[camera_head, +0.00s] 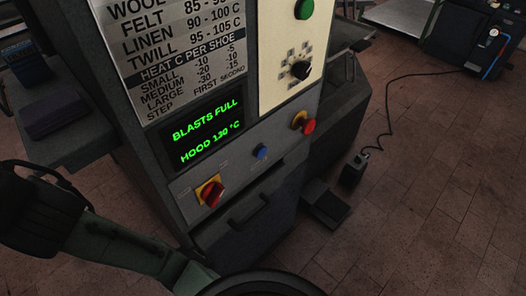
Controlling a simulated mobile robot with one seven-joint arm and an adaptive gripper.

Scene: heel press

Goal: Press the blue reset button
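The blue reset button (261,151) is a small round knob on the lower grey control strip of the machine (235,168). It sits below and to the right of the green-lit display (205,130), which reads "BLASTS FULL" and "HOOD 130 °C". Nothing covers the button. Parts of my arm show at the lower left, well apart from the button. I see no gripper fingers in this view.
On the same strip, a red rotary switch on a yellow plate (210,192) is left of the button, and a red button (309,127) is to its right. A drawer handle (248,210) juts out below. A foot pedal (326,206) is on the tiled floor, with open floor to the right.

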